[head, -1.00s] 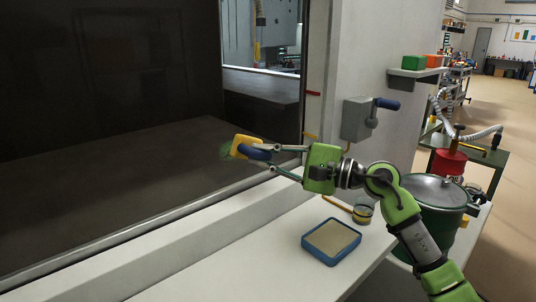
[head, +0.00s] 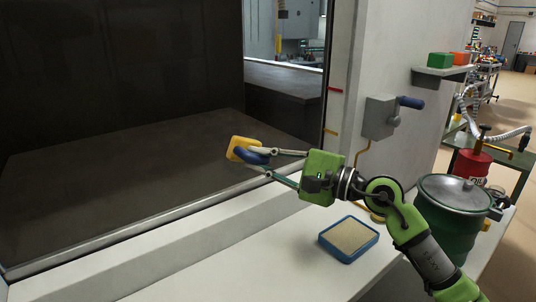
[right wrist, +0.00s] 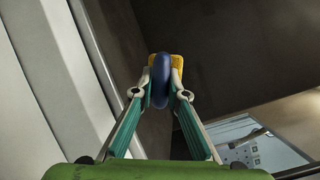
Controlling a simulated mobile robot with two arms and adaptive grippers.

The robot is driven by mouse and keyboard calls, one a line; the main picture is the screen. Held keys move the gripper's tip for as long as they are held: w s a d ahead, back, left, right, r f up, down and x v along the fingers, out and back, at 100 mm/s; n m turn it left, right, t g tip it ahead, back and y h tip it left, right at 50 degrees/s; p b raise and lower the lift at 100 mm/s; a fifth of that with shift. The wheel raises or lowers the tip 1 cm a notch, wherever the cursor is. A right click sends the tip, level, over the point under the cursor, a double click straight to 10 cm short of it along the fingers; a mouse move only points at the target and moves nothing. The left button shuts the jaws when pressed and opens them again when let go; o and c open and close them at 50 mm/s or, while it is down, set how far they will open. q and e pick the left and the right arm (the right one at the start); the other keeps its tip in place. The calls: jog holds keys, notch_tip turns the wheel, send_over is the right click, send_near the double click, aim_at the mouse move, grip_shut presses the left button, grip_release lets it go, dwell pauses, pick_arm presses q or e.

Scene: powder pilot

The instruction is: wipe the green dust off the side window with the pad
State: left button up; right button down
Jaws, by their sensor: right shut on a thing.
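The pad (head: 239,148) is yellow with a blue handle (head: 254,156). I see no green dust on the visible pane; the area behind the pad is hidden. My left gripper is not in view.
A blue-rimmed tray (head: 335,252) with a tan surface lies on the white ledge (head: 255,262) below the window. A grey box with a blue-handled lever (head: 380,120) is on the wall at right. A green drum (head: 450,225) stands behind my right arm.

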jog(key=shift+s, duration=0.1)
jog(key=shift+s+d+b, duration=0.35)
jog(key=shift+s+d, duration=0.55)
jog(key=shift+s, duration=0.3)
jog(key=shift+s+d+b, duration=0.3)
jog(key=shift+s+d, duration=0.55)
jog(key=shift+s, duration=0.35)
jog(key=shift+s+d+b, duration=0.85)
jog(key=shift+s+d, duration=0.05)
jog(key=shift+s, duration=0.25)
